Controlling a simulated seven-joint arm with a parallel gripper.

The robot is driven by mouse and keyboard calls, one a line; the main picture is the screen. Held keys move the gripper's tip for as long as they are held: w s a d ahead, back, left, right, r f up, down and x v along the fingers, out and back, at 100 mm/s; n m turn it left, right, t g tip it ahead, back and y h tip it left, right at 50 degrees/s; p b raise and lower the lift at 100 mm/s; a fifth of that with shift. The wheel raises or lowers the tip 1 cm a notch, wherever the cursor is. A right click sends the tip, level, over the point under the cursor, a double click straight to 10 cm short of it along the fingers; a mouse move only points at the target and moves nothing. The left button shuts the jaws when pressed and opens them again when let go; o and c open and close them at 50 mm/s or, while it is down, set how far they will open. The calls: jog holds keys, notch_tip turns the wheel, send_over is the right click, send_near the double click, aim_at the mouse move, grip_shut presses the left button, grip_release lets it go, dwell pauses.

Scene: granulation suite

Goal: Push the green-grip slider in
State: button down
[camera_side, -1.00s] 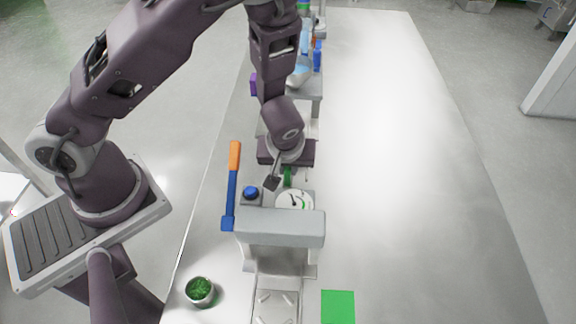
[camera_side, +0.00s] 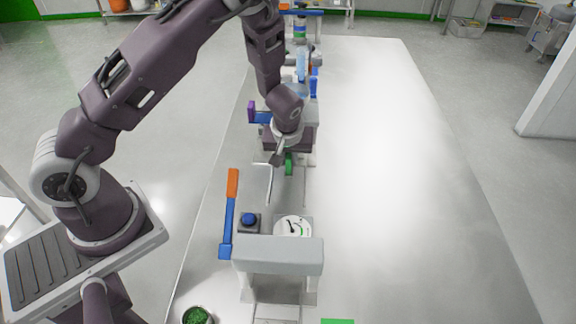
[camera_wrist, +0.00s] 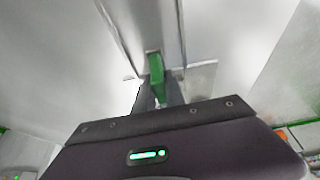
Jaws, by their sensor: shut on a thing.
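The green-grip slider's upright green grip (camera_side: 289,164) shows just below my gripper (camera_side: 283,158) in the side view. In the wrist view the green grip (camera_wrist: 157,76) stands between the two dark fingers of my gripper (camera_wrist: 158,90), which are shut on it. Thin pale rails (camera_side: 270,185) run on the table from under the gripper toward the near side. The far part of the slider is hidden by my wrist.
A grey bridge-shaped housing (camera_side: 278,254) with a white dial (camera_side: 293,227) stands nearer. Bottles (camera_side: 301,62) stand beyond my wrist. The table's right side (camera_side: 400,170) is clear.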

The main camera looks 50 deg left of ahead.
jog(key=shift+w+a, duration=0.15)
jog(key=shift+w, duration=0.05)
jog(key=c, duration=1.4)
grip_release()
jog(key=shift+r, duration=0.1)
jog(key=v, duration=0.7)
